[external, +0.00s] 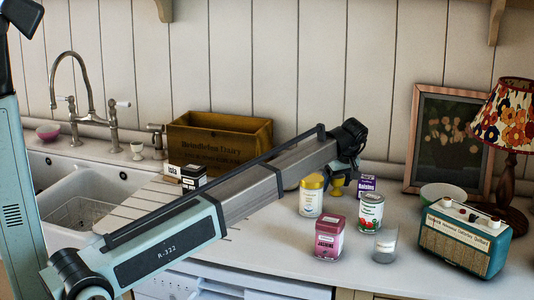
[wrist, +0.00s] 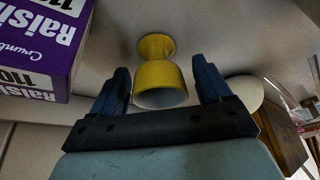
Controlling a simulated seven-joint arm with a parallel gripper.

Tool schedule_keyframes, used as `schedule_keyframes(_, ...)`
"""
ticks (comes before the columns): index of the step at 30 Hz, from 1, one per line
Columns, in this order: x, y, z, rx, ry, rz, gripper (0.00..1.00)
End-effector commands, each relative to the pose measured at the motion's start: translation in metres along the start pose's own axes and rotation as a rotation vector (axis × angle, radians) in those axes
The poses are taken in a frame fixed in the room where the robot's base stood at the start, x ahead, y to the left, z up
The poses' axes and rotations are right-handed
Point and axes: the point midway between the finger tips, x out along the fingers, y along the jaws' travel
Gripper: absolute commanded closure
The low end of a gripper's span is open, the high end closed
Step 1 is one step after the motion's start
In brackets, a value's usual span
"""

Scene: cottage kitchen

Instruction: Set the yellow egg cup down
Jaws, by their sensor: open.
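The yellow egg cup (wrist: 158,76) has a white inside, which shows at the near end of its bowl in the wrist view. In the external view the cup (external: 337,187) appears upright on the worktop, behind the jars and partly hidden. My gripper (wrist: 162,82) is open, with one dark finger on each side of the cup and a visible gap to each. In the external view my gripper (external: 350,172) is over the cup's spot, its fingers hard to make out.
A purple raisins box (wrist: 38,45) stands close to the cup; it also shows in the external view (external: 366,185). A yellow-lidded jar (external: 311,197), red-labelled can (external: 370,214), pink tin (external: 329,238) and glass (external: 385,246) stand in front. A pale rounded thing (wrist: 245,92) lies beyond my other finger.

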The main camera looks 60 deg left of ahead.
Motion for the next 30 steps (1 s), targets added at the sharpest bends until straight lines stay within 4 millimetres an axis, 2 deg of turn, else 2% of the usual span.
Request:
schedule_keyframes(7, -0.002, 0.000, -0.001, 0.000, 0.000, 0.000, 0.23)
schedule_keyframes(11, -0.013, 0.000, -0.001, 0.000, 0.000, 0.000, 0.23)
schedule_keyframes(24, -0.092, 0.001, -0.002, 0.000, 0.001, 0.002, 0.23)
schedule_keyframes(30, -0.115, 0.001, -0.001, 0.000, 0.001, 0.001, 0.23)
